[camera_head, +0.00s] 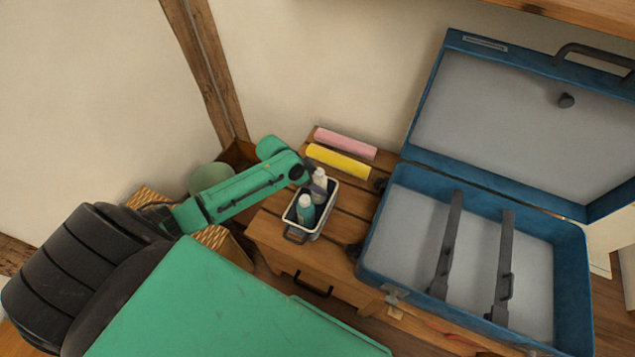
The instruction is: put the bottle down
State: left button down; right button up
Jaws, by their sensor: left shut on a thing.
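A white bottle (320,177) is at the tip of my left gripper (316,187), which is shut on it. The bottle looks upright, over or inside the far end of a small white-rimmed caddy (332,208) with a dark handle. Its lower part is hidden by the gripper and the caddy, so I cannot tell whether it touches the bottom. A teal bottle (306,212) with a white cap stands in the near end of the caddy. My right gripper is not in view.
The caddy stands on a slatted wooden cabinet (272,232). A yellow roll (338,162) and a pink roll (345,143) lie behind it. An open blue suitcase (376,240) with grey lining is at the right. A pale green bin (205,178) and a wicker basket (225,244) are at the left.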

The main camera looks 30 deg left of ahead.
pick_arm(q)
jog(key=shift+f+b, duration=0.35)
jog(key=shift+f, duration=0.2)
jog(key=shift+c, duration=0.3)
grip_release()
jog(key=shift+r, duration=0.1)
jog(key=p+v, duration=0.3)
jog(key=v, duration=1.1)
jog(key=shift+s+r+p, duration=0.2)
jog(key=shift+p, duration=0.15)
